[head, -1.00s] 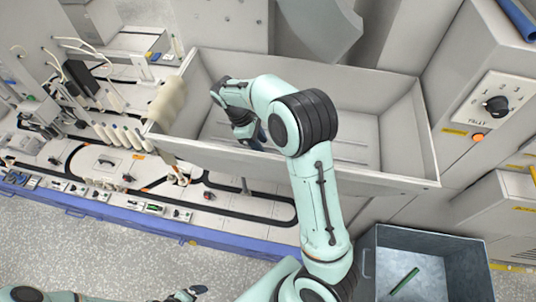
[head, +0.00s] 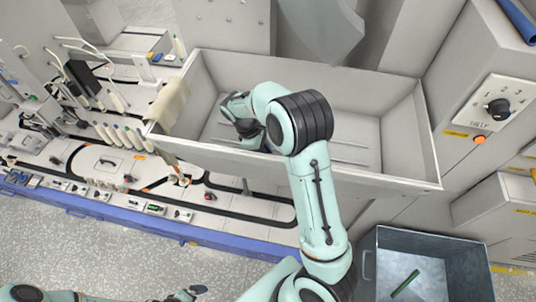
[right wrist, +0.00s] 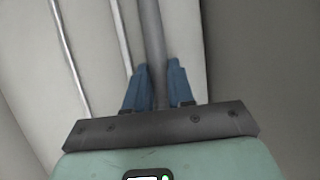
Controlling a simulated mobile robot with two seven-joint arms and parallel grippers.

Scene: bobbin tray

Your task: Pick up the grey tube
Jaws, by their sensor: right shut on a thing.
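The grey tube (right wrist: 151,35) runs down from the top of the right wrist view. It passes between the two blue fingers of my right gripper (right wrist: 157,88), which is shut on it. The tube's lower end is hidden behind the gripper. In the head view my right arm reaches over the front wall of the large grey tray (head: 300,165), with its wrist inside. There the fingers and the tube are hidden by the arm and wall. My left gripper (head: 192,292) is low at the left above the floor, far from the tray; its fingers are too small to judge.
Thin ridges line the tray floor. A cream roll (head: 168,103) sits at the tray's left corner. A machine bench with several pale bobbins (head: 122,137) is on the left. A grey bin (head: 440,255) with a green thing (head: 405,282) inside stands at lower right. A control panel (head: 490,108) is at right.

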